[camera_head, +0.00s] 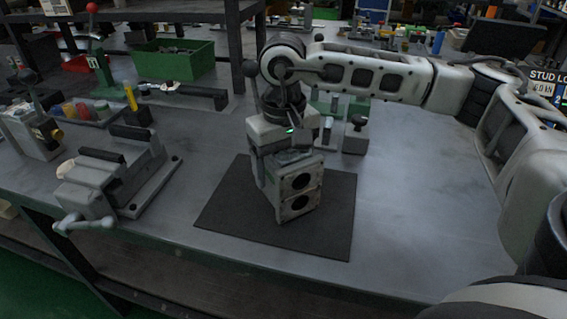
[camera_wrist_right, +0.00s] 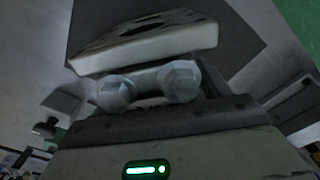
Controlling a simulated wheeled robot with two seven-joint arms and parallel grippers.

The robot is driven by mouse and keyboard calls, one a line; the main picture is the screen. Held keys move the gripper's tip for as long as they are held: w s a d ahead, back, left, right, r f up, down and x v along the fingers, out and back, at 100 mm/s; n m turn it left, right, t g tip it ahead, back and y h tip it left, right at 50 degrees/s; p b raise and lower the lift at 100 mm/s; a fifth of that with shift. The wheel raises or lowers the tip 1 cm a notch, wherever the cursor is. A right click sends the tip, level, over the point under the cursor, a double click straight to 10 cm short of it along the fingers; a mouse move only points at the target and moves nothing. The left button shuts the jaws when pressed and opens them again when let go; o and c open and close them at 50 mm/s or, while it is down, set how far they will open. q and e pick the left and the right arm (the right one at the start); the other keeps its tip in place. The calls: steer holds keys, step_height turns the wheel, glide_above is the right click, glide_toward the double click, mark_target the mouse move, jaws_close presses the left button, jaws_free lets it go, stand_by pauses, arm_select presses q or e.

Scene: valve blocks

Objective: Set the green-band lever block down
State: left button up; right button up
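A pale grey lever block (camera_head: 299,192) with two dark round holes in its front face is at the dark mat in the head view. I cannot tell whether the block's base touches the mat. In the right wrist view a pale slab of the block (camera_wrist_right: 150,43) lies beyond two hex bolts. My left gripper is not in view.
The dark mat (camera_head: 225,218) is clear around the block. A grey vise (camera_head: 115,180) stands left. A small block with a black knob (camera_head: 356,137) stands behind the mat. A green bin (camera_head: 172,62) and a red-knobbed lever (camera_head: 95,50) are at back left. The bench right of the mat is bare.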

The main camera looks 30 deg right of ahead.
steer(key=shift+r, duration=0.25)
step_height(320, 180, up, 12)
steer(key=shift+f+p, duration=0.1)
steer(key=shift+p, duration=0.2)
stand_by(0.5)
